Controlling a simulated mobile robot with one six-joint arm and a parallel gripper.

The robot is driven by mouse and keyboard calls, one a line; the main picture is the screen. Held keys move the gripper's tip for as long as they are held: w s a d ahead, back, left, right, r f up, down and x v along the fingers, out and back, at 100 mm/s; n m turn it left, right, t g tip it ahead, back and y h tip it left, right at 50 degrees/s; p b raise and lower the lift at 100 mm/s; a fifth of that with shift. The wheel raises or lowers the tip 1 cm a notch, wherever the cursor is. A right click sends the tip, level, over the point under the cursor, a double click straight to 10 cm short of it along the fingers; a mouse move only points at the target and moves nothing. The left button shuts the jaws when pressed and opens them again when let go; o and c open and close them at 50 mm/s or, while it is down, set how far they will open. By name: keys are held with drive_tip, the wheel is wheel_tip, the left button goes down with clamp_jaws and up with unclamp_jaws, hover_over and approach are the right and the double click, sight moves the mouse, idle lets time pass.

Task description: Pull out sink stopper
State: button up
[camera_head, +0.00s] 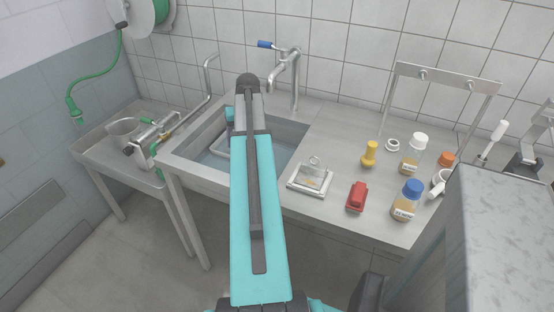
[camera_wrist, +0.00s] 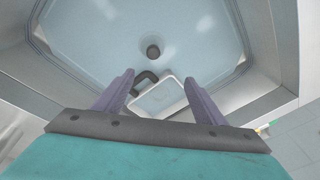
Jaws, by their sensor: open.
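The sink (camera_head: 203,131) holds bluish water, and my arm reaches over it in the head view. In the wrist view, a dark, round, upright piece that looks like the stopper (camera_wrist: 153,50) stands in the basin (camera_wrist: 95,35). My gripper (camera_wrist: 159,78) is open, with its two purple fingers apart and nothing between them in its grip. The stopper appears beyond the fingertips, slightly left of the middle. I cannot tell the height of the fingers above it.
A pale tray (camera_wrist: 160,98) with a dark handle-like part lies in the basin, between and below the fingers. A faucet (camera_head: 296,75) rises behind the sink. A square glass-topped device (camera_head: 311,177), a red object (camera_head: 357,196) and several bottles stand on the counter to the right.

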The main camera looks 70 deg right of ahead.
drive_tip(key=s+f+n+p, duration=0.1)
drive_tip(key=s+f+n, duration=0.1)
drive_tip(key=s, duration=0.3)
drive_tip(key=s+f+n+t+p, duration=0.1)
drive_tip(key=s+f+n, duration=0.1)
drive_tip(key=s+n, duration=0.2)
drive_tip(key=s+f+n+t+p, duration=0.1)
drive_tip(key=s+f+n, duration=0.1)
drive_tip(key=s, duration=0.4)
drive_tip(key=shift+f+n+y, duration=0.1)
drive_tip(key=shift+n+y, duration=0.2)
drive_tip(key=shift+n, duration=0.5)
drive_tip(key=shift+w, duration=0.2)
drive_tip(key=w+p, duration=0.3)
drive_tip(key=w, duration=0.9)
drive_tip(key=p+x, duration=0.1)
drive_tip(key=x, duration=0.2)
drive_tip(key=shift+f, duration=0.15)
drive_tip(key=shift+p+x, duration=0.35)
drive_tip(key=shift+x, duration=0.5)
